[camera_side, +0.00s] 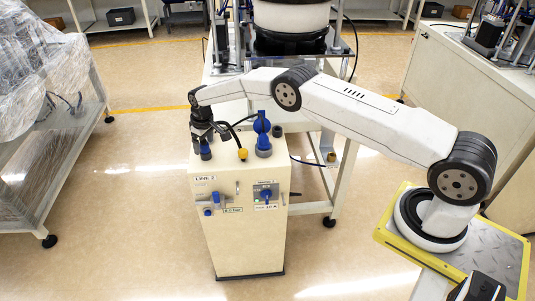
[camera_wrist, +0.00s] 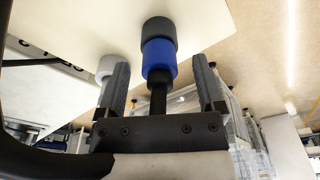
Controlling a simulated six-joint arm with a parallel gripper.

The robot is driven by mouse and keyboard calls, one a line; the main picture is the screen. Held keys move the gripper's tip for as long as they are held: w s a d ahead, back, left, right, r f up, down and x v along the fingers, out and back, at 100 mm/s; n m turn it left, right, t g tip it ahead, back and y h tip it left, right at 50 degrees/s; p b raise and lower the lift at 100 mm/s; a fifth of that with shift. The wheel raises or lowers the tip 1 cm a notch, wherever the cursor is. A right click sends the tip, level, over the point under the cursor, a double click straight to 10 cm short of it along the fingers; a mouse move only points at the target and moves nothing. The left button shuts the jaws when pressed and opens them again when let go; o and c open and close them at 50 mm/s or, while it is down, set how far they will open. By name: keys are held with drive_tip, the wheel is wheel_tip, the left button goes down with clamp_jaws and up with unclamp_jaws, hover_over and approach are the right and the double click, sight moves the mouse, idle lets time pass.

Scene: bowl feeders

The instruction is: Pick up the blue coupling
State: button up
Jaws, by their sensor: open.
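The blue coupling (camera_wrist: 158,58) is a blue collar with a dark grey end and a black stem in the wrist view. It shows small in the side view (camera_side: 205,151), upright on top of a cream cabinet (camera_side: 240,225) at the left of its top. My gripper (camera_side: 203,138) is right above it, pointing down. In the wrist view its two fingers stand apart, one on each side of the black stem, with visible gaps. The jaws are open and hold nothing. In the side view the gripper partly hides the coupling's upper part.
A blue fitting on a grey base (camera_side: 262,128) stands to the right on the cabinet top. A yellow-ended black hose (camera_side: 242,154) lies between them. A pale grey fitting (camera_wrist: 106,66) shows beside the left finger in the wrist view. A white bowl feeder (camera_side: 292,18) stands behind.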

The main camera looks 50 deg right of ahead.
sight(204, 141)
idle(0.3)
clamp_jaws()
drive_tip(key=shift+r, duration=0.2)
drive_tip(key=shift+w+r, duration=0.1)
drive_tip(key=shift+r, duration=1.2)
drive_tip(key=shift+s+r, duration=0.55)
drive_tip(key=shift+r, duration=0.2)
drive_tip(key=s+r, duration=0.8)
drive_tip(key=s, duration=0.5)
drive_tip(key=shift+r, duration=0.25)
